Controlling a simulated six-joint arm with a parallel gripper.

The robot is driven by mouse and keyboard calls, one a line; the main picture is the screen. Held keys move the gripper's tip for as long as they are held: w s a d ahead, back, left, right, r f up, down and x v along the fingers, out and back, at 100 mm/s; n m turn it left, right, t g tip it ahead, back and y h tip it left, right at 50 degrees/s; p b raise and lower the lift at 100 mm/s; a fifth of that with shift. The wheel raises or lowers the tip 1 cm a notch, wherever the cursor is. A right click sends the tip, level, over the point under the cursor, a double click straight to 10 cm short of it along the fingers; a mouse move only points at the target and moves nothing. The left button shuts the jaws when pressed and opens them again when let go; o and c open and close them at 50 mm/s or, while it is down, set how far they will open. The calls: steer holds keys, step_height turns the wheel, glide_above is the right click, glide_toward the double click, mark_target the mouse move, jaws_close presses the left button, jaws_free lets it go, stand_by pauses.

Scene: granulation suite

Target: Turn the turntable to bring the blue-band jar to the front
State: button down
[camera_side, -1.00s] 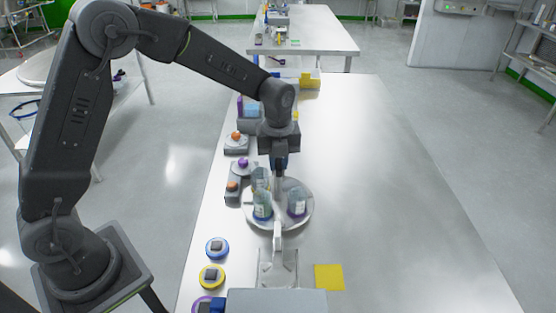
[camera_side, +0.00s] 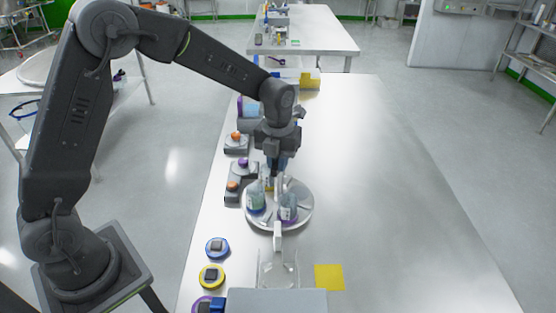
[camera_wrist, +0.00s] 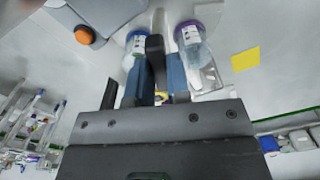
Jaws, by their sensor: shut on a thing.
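The round grey turntable (camera_side: 300,218) sits on the long table in the side view, with jars standing on it. One jar with a blue band (camera_wrist: 137,42) shows in the wrist view, left of my fingers. A jar with a purple band (camera_wrist: 190,38) is right of them. In the side view one jar (camera_side: 256,201) stands at the left of the plate and another (camera_side: 289,208) at the front right. My gripper (camera_side: 276,176) points down over the turntable's middle, shut on a dark upright handle (camera_wrist: 155,50). The fingers and jars partly hide what is behind.
A white upright marker (camera_side: 277,237) stands at the turntable's front edge, before a clear tray (camera_side: 278,268). A yellow square (camera_side: 329,277) lies right of it. Blue (camera_side: 217,247) and yellow (camera_side: 211,276) discs and orange-knobbed boxes (camera_side: 236,144) line the left edge. The table's right side is clear.

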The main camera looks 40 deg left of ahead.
steer(key=shift+m, duration=1.5)
steer(key=c, duration=1.1)
jaws_free()
step_height(320, 180, up, 14)
steer(key=shift+f, duration=0.1)
